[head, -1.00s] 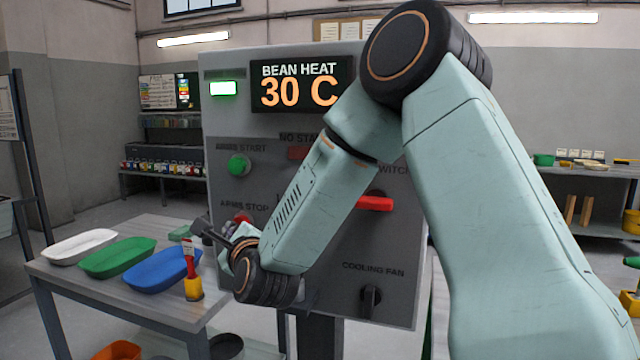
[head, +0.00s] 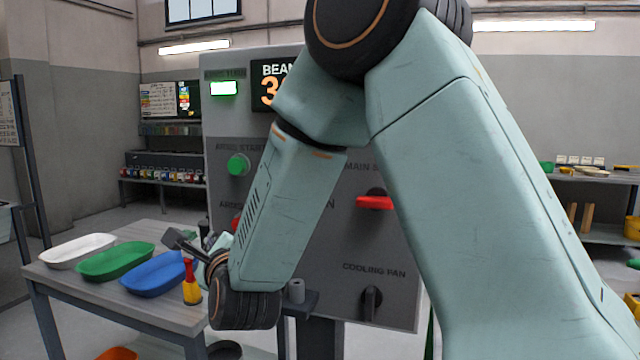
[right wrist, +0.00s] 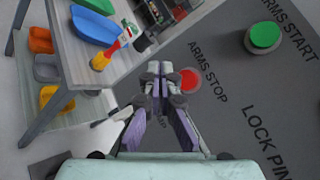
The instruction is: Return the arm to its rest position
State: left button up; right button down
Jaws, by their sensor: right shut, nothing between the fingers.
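My right arm spans the middle and right of the head view. The red ARMS STOP button (right wrist: 188,80) shows just beyond the fingertips there; I cannot tell the exact gap. My arm hides part of the panel's display and labels. My left gripper is not in view.
The table (head: 60,275) at left holds a white tray (head: 78,250), a green tray (head: 115,260), a blue tray (head: 155,273) and a red-and-yellow tool (head: 190,284). On the panel are a green button (head: 238,164), a red switch (head: 375,202) and a cooling fan knob (head: 371,301).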

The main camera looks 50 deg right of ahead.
dwell(0.6)
jog(key=s+a+f+n+g+y, duration=0.2)
jog(key=s+a+f+n, duration=0.1)
jog(key=f+n, duration=0.5)
jog(key=s+a+f+n+g+y, duration=0.1)
jog(key=s+a+f+n+g, duration=0.15)
jog(key=f+n, duration=0.55)
jog(key=s+a+f+n+g+y, duration=0.2)
jog(key=s+f+n, duration=0.2)
jog(key=f+n, duration=0.4)
jog(key=s+a+f+n+g, duration=0.1)
jog(key=s+f+n+g, duration=0.1)
jog(key=s+f, duration=0.4)
jog(key=s+a+f+n+g+y, duration=0.1)
jog(key=s+f+g, duration=0.3)
jog(key=s, duration=0.9)
jog(key=s+a+f+n+g, duration=0.1)
jog(key=s+f+n+g, duration=0.2)
jog(key=s+f, duration=0.6)
jog(key=shift+s, duration=0.4)
jog(key=shift+s+g, duration=0.1)
jog(key=shift+g, duration=0.15)
